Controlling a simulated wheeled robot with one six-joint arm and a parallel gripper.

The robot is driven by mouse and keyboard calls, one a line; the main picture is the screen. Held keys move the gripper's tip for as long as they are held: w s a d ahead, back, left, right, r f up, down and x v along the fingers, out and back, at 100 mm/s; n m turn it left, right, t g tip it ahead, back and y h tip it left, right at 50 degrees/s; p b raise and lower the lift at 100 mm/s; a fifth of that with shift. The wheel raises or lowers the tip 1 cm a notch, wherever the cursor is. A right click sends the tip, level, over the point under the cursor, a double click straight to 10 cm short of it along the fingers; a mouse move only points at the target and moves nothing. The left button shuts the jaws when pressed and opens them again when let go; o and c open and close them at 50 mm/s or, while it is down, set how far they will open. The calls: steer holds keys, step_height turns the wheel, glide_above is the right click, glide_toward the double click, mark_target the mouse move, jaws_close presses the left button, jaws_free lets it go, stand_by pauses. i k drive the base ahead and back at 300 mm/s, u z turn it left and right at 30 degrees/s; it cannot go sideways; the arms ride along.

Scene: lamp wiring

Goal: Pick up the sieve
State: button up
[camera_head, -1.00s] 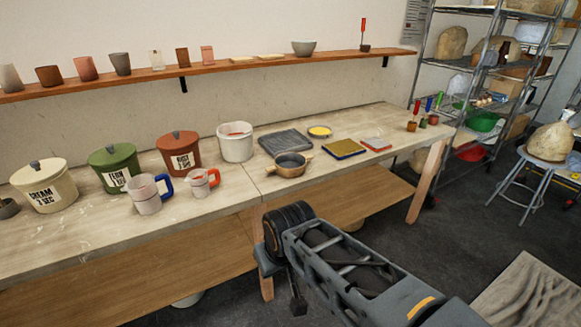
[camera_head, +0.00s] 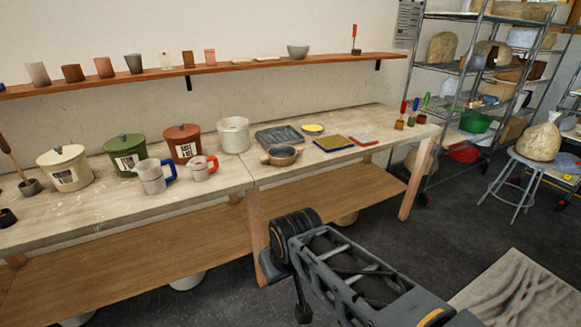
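The likely sieve is a small round tan vessel (camera_head: 282,155) with short side handles and a darker inside. It stands on the worktable (camera_head: 222,193), near its front edge and right of the red-and-white jug. I cannot make out a mesh at this size. My arm reaches in from the bottom right, and its dark joint is in front of the table, below and apart from the vessel. My gripper's fingers cannot be made out in this view.
Left of the vessel stand a blue-handled jug (camera_head: 154,177), a red-and-white jug (camera_head: 202,168) and lidded buckets, one red (camera_head: 184,144). Behind it are a white bucket (camera_head: 233,135) and a dark grey tray (camera_head: 279,137). A blue-and-yellow pad (camera_head: 333,144) lies to its right.

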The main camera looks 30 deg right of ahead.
mark_target(280, 155)
steer(key=u, duration=0.05)
steer(key=k, duration=0.55)
steer(key=z, duration=0.85)
steer(key=i, duration=1.9)
steer(key=u, duration=1.3)
steer(key=i, duration=0.6)
steer(key=u, duration=0.7)
